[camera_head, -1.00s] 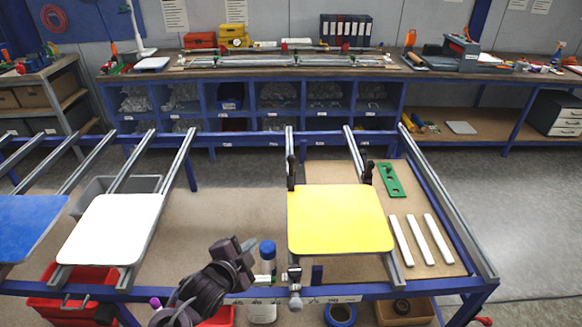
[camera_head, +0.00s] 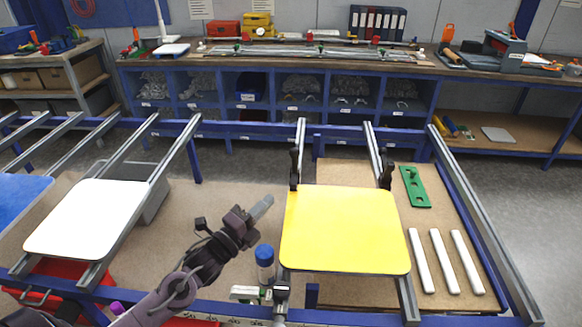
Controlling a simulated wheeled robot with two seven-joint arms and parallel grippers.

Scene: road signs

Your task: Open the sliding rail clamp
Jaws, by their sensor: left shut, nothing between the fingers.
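A yellow sign plate (camera_head: 345,229) lies on two grey metal rails. A black clamp (camera_head: 295,168) stands on the left rail at the plate's far left corner. A second black clamp (camera_head: 386,176) is at the far right corner. I cannot tell from here whether any clamp is open. My left gripper (camera_head: 262,208) is shut and empty, just left of the yellow plate and apart from the clamps. My right gripper is not in view.
A blue-capped bottle (camera_head: 265,264) stands just below my left gripper, beside the plate. White strips (camera_head: 443,262) and a green part (camera_head: 415,186) lie on the board to the right. A white plate (camera_head: 88,217) lies on the left rails. The board between the plates is mostly clear.

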